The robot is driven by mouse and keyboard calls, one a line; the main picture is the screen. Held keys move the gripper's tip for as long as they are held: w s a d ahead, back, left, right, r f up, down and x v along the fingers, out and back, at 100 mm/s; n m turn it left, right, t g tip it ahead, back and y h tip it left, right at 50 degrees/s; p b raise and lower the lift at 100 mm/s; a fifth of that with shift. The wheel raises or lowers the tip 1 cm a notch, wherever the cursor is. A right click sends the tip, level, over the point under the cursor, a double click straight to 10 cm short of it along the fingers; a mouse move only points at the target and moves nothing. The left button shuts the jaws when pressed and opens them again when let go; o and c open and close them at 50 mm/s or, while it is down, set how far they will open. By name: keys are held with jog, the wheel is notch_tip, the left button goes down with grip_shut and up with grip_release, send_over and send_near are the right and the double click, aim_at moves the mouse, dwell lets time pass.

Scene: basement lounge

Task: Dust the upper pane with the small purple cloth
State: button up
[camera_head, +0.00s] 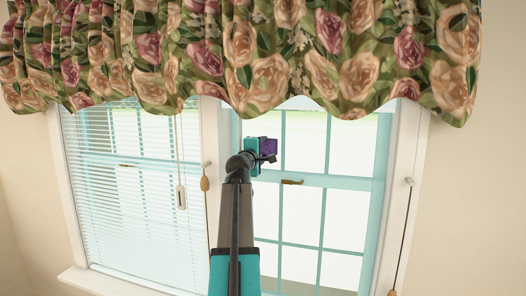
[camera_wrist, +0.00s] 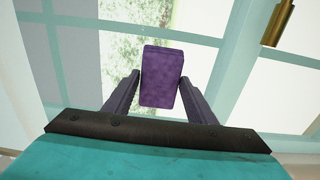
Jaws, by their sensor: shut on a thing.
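The small purple cloth (camera_wrist: 162,75) is a folded block held between the two fingers of my gripper (camera_wrist: 162,90) in the wrist view. My gripper (camera_head: 264,156) is shut on it; the cloth also shows as a purple patch (camera_head: 269,146) in the head view. The upper pane (camera_head: 305,140) belongs to the right-hand window, above its horizontal middle rail. My gripper and the cloth are in front of that pane's lower left part, just above the rail. I cannot tell whether the cloth touches the glass.
A floral valance (camera_head: 270,50) hangs over the top of both windows. A brass latch (camera_head: 292,182) sits on the middle rail and also shows in the wrist view (camera_wrist: 278,22). A blind (camera_head: 130,190) covers the left window. Cords with wooden pulls (camera_head: 205,183) hang beside the frames.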

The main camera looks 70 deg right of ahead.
jog(key=a, duration=0.6)
jog(key=shift+s+p, duration=0.15)
jog(key=shift+p, duration=0.2)
jog(key=shift+a, duration=0.1)
dwell(0.4)
jog(key=a, duration=0.2)
jog(key=shift+a, duration=0.4)
